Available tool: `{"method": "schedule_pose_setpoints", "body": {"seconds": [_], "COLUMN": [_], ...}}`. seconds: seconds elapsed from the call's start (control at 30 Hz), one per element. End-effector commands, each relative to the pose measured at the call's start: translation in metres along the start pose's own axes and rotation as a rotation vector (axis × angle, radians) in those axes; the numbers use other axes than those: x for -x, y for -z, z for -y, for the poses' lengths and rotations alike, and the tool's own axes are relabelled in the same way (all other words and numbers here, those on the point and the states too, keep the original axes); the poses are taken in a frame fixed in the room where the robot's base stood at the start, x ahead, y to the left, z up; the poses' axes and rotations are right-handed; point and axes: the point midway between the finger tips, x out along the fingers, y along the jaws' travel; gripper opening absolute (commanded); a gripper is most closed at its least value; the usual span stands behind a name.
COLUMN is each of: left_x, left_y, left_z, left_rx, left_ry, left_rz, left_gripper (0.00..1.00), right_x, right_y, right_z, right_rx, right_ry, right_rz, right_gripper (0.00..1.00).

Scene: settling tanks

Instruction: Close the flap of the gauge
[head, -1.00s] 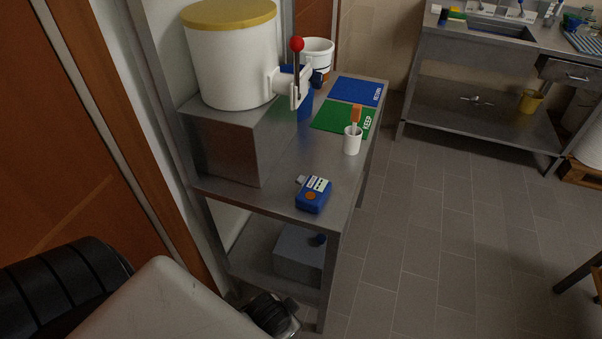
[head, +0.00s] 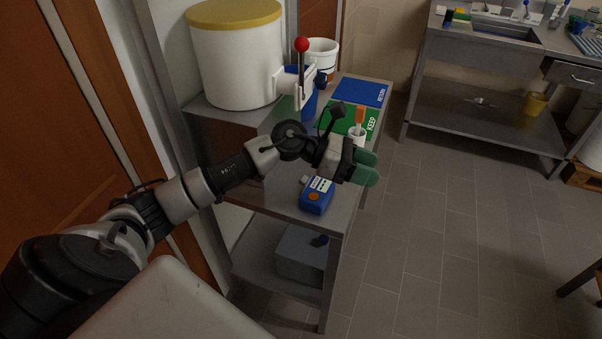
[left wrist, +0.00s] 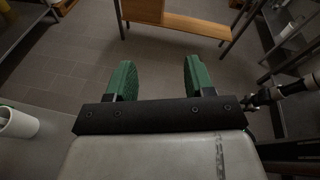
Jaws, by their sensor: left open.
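The gauge, a small blue device (head: 316,197) with an orange round button and a white label strip, lies on the steel bench top near its front end. A small grey piece sticks out at its upper left corner; I cannot tell whether this is the flap or how the flap stands. My left gripper (head: 366,167) is above the bench's right edge, to the upper right of the gauge and apart from it. Its green fingers are apart and empty, as the left wrist view (left wrist: 160,78) also shows. My right gripper does not show.
A white cup (head: 357,136) with an orange-topped item stands just behind my left gripper. Green (head: 345,117) and blue (head: 358,92) mats lie farther back.

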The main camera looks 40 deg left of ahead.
Motion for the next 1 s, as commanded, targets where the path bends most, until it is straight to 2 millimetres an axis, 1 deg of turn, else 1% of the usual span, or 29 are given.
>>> {"method": "schedule_pose_setpoints", "body": {"seconds": [0.03, 0.07, 0.1, 0.17, 0.2, 0.3, 0.4, 0.43, 0.5, 0.57, 0.67, 1.0], "left_x": [0.019, 0.031, 0.049, 0.079, 0.099, 0.141, 0.168, 0.172, 0.177, 0.176, 0.169, 0.131], "left_y": [0.006, 0.012, 0.019, 0.028, 0.031, 0.036, 0.038, 0.038, 0.039, 0.043, 0.052, 0.103], "left_z": [-0.016, -0.024, -0.035, -0.049, -0.057, -0.07, -0.075, -0.076, -0.077, -0.077, -0.077, -0.08], "left_rx": [-0.105, -0.159, -0.219, -0.285, -0.313, -0.344, -0.347, -0.346, -0.344, -0.343, -0.341, -0.34], "left_ry": [0.003, 0.013, 0.024, 0.04, 0.05, 0.073, 0.091, 0.094, 0.099, 0.102, 0.106, 0.106], "left_rz": [-0.145, -0.236, -0.354, -0.518, -0.614, -0.798, -0.904, -0.92, -0.944, -0.951, -0.95, -0.946], "left_gripper": [0.53, 0.53, 0.53, 0.53, 0.53, 0.53, 0.53, 0.53, 0.53, 0.53, 0.53, 0.53], "right_x": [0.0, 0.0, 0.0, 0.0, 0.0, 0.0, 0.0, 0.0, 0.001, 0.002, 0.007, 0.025], "right_y": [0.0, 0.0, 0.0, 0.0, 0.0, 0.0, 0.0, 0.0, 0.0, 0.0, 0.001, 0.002], "right_z": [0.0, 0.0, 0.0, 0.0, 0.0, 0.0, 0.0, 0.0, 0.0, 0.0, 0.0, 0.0], "right_rx": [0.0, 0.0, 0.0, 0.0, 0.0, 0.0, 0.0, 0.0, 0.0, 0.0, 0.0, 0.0], "right_ry": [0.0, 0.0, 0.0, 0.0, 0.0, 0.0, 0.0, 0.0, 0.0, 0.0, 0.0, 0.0], "right_rz": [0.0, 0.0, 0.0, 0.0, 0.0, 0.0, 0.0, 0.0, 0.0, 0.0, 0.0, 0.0], "right_gripper": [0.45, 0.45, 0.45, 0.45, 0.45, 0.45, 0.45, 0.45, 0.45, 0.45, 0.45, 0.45]}}
